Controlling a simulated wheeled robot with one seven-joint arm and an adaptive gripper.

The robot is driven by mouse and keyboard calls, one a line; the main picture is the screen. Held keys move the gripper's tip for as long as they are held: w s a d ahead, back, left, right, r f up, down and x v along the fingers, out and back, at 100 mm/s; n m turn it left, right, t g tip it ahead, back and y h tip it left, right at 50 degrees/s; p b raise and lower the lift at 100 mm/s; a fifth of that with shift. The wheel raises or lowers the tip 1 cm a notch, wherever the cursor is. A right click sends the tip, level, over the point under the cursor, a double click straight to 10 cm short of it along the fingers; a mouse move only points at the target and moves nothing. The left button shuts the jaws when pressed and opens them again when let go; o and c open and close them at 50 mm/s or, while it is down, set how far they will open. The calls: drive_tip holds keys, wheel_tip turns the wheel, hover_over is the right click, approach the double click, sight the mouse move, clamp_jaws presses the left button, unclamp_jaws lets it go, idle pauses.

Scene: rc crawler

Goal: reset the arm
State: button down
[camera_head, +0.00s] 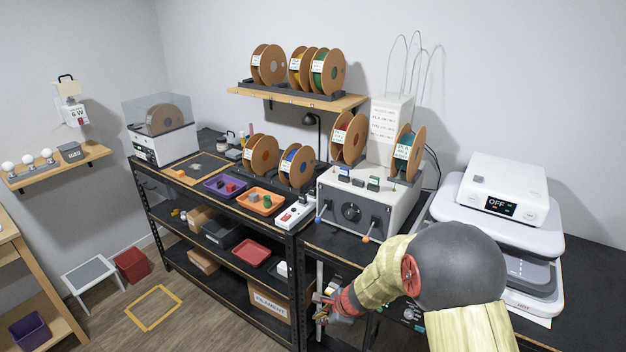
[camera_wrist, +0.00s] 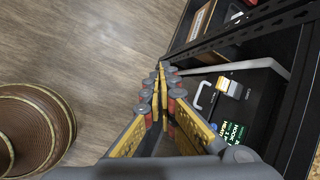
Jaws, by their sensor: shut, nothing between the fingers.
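My arm reaches in from the lower right in the head view and bends down in front of the black bench. My gripper (camera_head: 328,308) hangs low beside the bench's front post, below the bench top. In the wrist view my gripper (camera_wrist: 163,72) points ahead with its two yellow and grey fingers together at the tips. The fingers are shut with nothing between them. The gripper appears to be beside the shelf edge, over the wooden floor (camera_wrist: 90,50); I cannot tell whether it touches anything.
The black shelf unit (camera_head: 290,246) stands close to the gripper. A black case with a grey handle (camera_wrist: 240,100) sits on the right in the wrist view. Open floor (camera_head: 215,315) lies left.

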drive_tip(key=s+d+r+n+g, duration=0.1)
drive_tip(key=s+d+r+n, duration=0.1)
drive_tip(key=s+r+n, duration=0.6)
drive_tip(key=s+d+r+n+g, duration=0.2)
drive_tip(key=s+r+n, duration=0.4)
drive_tip(key=s+r, duration=0.3)
drive_tip(key=s+d+r+n+t+h, duration=0.4)
drive_tip(key=s+d+r, duration=0.8)
drive_tip(key=s+r, duration=0.2)
drive_tip(key=shift+s+d+r+n, duration=0.15)
drive_tip(key=shift+s+r+n, duration=0.2)
drive_tip(key=shift+s, duration=0.6)
